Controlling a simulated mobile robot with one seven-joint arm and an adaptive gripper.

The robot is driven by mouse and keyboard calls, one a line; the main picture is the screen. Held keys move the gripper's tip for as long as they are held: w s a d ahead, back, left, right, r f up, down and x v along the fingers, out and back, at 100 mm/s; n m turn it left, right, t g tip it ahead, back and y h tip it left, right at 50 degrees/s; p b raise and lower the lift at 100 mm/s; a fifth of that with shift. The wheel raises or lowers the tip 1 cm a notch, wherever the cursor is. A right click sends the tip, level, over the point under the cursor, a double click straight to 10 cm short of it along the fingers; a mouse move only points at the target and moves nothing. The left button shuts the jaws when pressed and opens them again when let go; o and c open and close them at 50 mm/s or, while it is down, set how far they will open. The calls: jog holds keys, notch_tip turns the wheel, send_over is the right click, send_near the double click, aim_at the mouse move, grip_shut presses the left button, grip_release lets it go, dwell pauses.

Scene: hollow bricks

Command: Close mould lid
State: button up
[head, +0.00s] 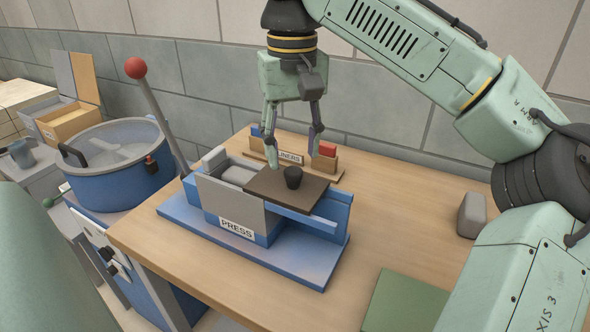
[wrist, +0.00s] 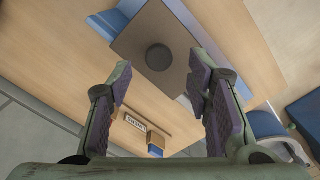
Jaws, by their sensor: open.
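The mould lid is a flat dark brown plate (head: 262,187) with a round black knob (head: 293,177). It sits on the right side of the blue press (head: 295,262), over the blue rail. The grey mould box (head: 230,203) is left of it, its top uncovered, with grey material (head: 237,174) inside. My gripper (head: 294,152) is open and empty, pointing down just behind and above the knob. In the wrist view the plate (wrist: 138,38) and knob (wrist: 159,57) lie ahead of my open fingers (wrist: 160,86), apart from them.
A labelled wooden rack (head: 318,161) with red and blue pieces stands behind the press. The press lever with a red ball (head: 136,68) rises at left, near a blue lidded drum (head: 117,160). A grey block (head: 472,215) and green mat (head: 413,306) lie right.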

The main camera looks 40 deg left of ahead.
aim_at(292, 170)
jog(key=shift+f, duration=2.6)
jog(key=shift+c, duration=0.6)
grip_shut()
